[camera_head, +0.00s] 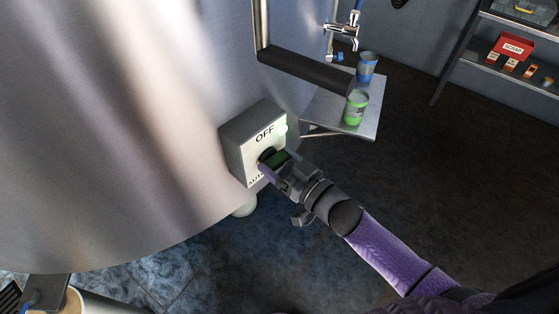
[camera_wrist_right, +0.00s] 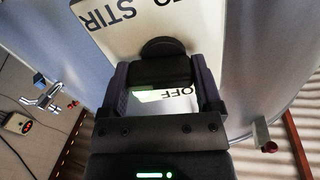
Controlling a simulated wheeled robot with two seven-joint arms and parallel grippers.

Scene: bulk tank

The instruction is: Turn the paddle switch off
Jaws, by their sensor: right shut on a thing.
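The switch box (camera_head: 236,140) is a grey box with a pale face, mounted on the big steel tank. Its face reads OFF at the top and AUTO at the lower left, and a green glow shows at its right edge. The black paddle (camera_wrist_right: 160,70) stands out from the face on a round base. My right gripper (camera_head: 272,160) is at the box, shut on the paddle, with one finger on each side of it in the right wrist view. In the head view the gripper hides much of the paddle and the lower face. My left gripper is not in view.
The tank (camera_head: 110,130) fills the left. A dark padded bar (camera_head: 305,70) juts out above the box. A small metal shelf (camera_head: 325,118) holds a green cup (camera_head: 355,107) and a blue cup (camera_head: 366,67) below a tap (camera_head: 345,30). The floor at right is clear.

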